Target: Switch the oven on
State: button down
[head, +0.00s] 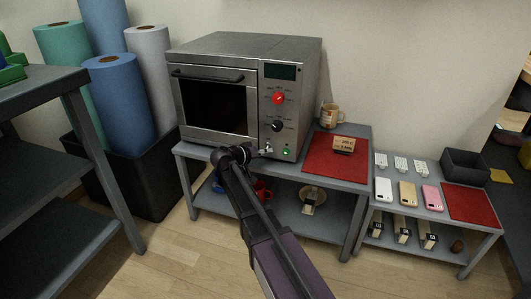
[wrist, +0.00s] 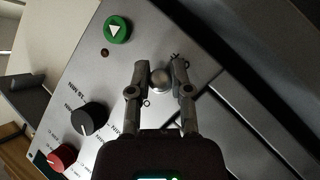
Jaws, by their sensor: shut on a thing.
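The grey oven (head: 245,47) stands on the table with its door shut. Its panel has a dark display (head: 280,72), a red knob (head: 278,98), a black knob (head: 278,126) and a green button (head: 286,152) with a white triangle. In the wrist view the green button (wrist: 118,29), black knob (wrist: 90,118) and red knob (wrist: 62,157) lie left of my fingers. My gripper (wrist: 160,76) is shut on a small round metal switch (wrist: 160,79) at the panel's lower part. In the head view my gripper (head: 262,150) is at the panel's lower left; my arm hides part of the table.
A lower table (head: 468,232) with phones is further right. A dark shelf (head: 62,95) and fabric rolls (head: 118,95) stand left.

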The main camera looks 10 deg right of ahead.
jog(key=shift+r+p, duration=0.25)
jog(key=shift+p, duration=0.2)
jog(key=r+n+g+y+p, duration=0.1)
jog(key=g+y+p, duration=0.1)
jog(key=p, duration=0.3)
jog(key=shift+r, duration=0.1)
jog(key=n+g+y+p, duration=0.1)
jog(key=g+p, duration=0.1)
jog(key=p, duration=0.1)
jog(key=shift+r+y, duration=0.15)
jog(key=shift+y, duration=0.25)
jog(key=shift+g+p, duration=0.35)
jog(key=shift+g, duration=0.05)
jog(key=c, duration=0.5)
grip_release()
jog(key=shift+c, duration=0.2)
jog(key=shift+f+b, duration=0.2)
jog(key=shift+b, duration=0.1)
